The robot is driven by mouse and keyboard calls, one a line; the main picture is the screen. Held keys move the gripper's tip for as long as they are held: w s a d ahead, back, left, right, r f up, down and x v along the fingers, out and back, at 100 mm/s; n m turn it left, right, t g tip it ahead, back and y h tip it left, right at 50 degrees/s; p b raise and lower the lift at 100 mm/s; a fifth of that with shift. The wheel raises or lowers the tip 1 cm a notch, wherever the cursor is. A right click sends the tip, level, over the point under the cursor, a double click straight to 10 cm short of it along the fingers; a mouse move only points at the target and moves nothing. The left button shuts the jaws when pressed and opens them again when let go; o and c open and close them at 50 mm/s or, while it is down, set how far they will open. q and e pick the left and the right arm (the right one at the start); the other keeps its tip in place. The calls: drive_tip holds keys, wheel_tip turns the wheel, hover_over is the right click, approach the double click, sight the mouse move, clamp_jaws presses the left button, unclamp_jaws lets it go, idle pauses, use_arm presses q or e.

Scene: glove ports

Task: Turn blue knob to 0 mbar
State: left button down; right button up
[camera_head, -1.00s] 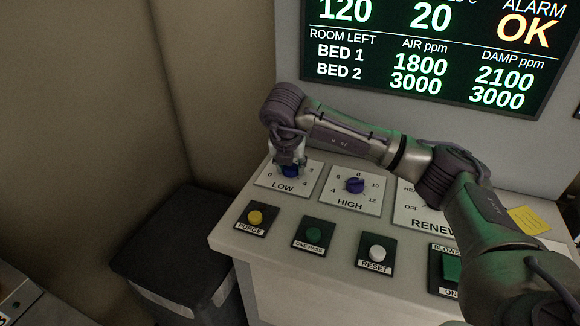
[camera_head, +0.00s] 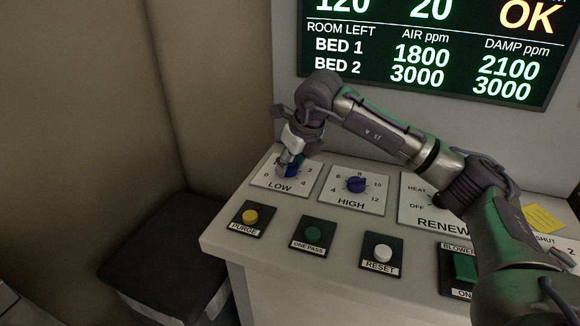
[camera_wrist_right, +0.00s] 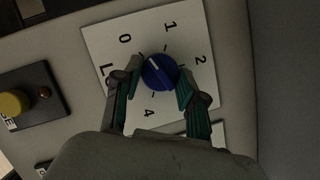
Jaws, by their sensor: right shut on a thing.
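The blue knob of the LOW dial (camera_head: 293,171) is at the left of the sloped panel, partly covered by my right gripper (camera_head: 288,164). In the right wrist view the round blue knob (camera_wrist_right: 160,72) sits on a white plate (camera_wrist_right: 203,55) marked 0, 1, 2 and 4. Its white pointer line is between 0 and 1, closer to 0. My right gripper (camera_wrist_right: 160,82) has one finger on each side of the knob and is shut on it. My left gripper is not in view.
A display (camera_head: 430,50) is on the wall behind. A dark bin (camera_head: 160,255) stands left of the panel.

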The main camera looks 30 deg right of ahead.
drive_tip(key=shift+d+n+y, duration=0.1)
drive_tip(key=shift+n+y, duration=0.2)
drive_tip(key=shift+n, duration=0.5)
drive_tip(key=o, duration=1.1)
drive_tip(key=shift+o, duration=0.2)
drive_tip(key=shift+r, duration=0.25)
drive_tip(key=v, duration=1.1)
drive_tip(key=shift+r, duration=0.3)
drive_tip(key=shift+d, duration=0.15)
